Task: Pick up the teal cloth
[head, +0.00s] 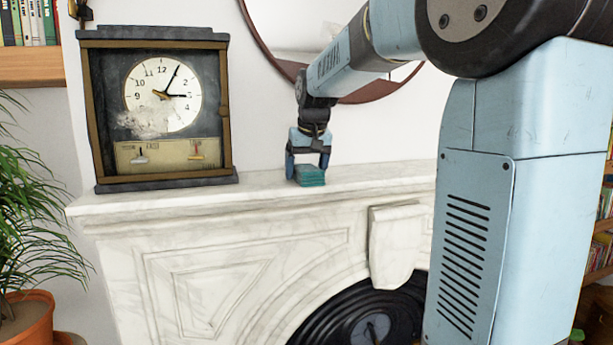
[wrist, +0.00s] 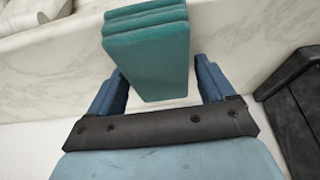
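The teal cloth (head: 311,177) is a folded, layered block on the white marble mantel shelf, to the right of the clock. My gripper (head: 308,165) points down over it, with one finger on each side. In the wrist view the cloth (wrist: 150,55) lies between the two blue fingers of my gripper (wrist: 158,75). The fingers are spread wide, and a narrow gap shows between the cloth and the right finger. The left finger is close to the cloth; I cannot tell whether it touches. The cloth appears to rest on the shelf.
A dark framed clock (head: 160,108) stands on the mantel (head: 250,195) to the left, and its dark base also shows at the right of the wrist view (wrist: 295,110). A round mirror (head: 290,30) hangs behind my arm. The shelf right of the cloth looks clear.

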